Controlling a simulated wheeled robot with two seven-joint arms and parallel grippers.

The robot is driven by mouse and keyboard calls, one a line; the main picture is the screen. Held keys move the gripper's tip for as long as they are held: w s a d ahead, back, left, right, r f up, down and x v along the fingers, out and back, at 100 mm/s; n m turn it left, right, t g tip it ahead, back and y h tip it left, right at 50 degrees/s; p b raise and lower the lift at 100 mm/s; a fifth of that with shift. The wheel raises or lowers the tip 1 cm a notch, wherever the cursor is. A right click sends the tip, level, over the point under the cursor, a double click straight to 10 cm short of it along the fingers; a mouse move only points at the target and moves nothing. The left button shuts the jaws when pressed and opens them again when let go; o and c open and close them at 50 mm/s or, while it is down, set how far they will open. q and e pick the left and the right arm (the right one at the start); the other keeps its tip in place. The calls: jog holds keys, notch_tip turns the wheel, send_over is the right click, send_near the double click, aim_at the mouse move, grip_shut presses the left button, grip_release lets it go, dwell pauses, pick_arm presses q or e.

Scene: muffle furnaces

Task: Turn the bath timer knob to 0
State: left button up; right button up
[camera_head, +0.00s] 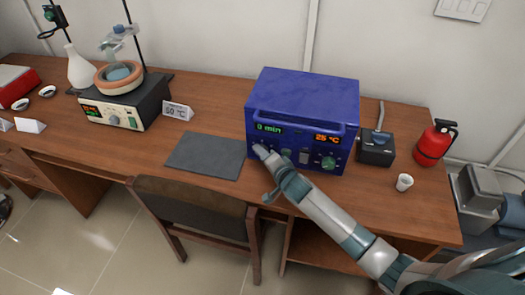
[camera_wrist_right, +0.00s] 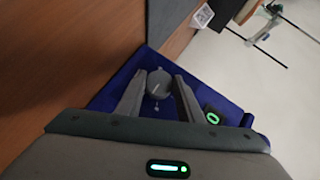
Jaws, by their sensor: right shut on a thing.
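The blue bath (camera_head: 303,95) stands on the desk. Its green timer display (camera_head: 268,128) reads 0 min, and its orange display (camera_head: 326,138) reads 25 °C. My right gripper (camera_head: 262,152) is at the lower left of the front panel, below the timer display. In the right wrist view, the grey round timer knob (camera_wrist_right: 158,83) sits between the two fingers of the right gripper (camera_wrist_right: 158,92), which is shut on it. The fingers largely hide the knob in the head view. My left gripper is not in view.
A green knob (camera_head: 328,163) is on the panel's right. A grey mat (camera_head: 207,155) lies left of the bath, a dark box (camera_head: 376,148), white cup (camera_head: 404,182) and red extinguisher (camera_head: 436,143) to its right. A heater with flask (camera_head: 125,103) stands at left. A chair (camera_head: 200,210) is in front.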

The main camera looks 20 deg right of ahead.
jog(key=n+g+h+p, duration=0.1)
jog(key=p, duration=0.2)
jog(key=r+n+g+p, duration=0.1)
jog(key=p, duration=0.2)
jog(key=shift+a+h, duration=0.15)
jog(key=shift+h, duration=0.25)
jog(key=shift+f+n+g+h+p, duration=0.3)
jog(key=shift+n+g+h+p, duration=0.15)
jog(key=shift+p, duration=0.35)
jog(key=shift+w, duration=0.1)
jog(key=o, duration=1.1)
jog(key=shift+r, duration=0.1)
jog(key=b+v, duration=0.3)
jog(key=v, duration=1.4)
jog(key=shift+r, duration=0.15)
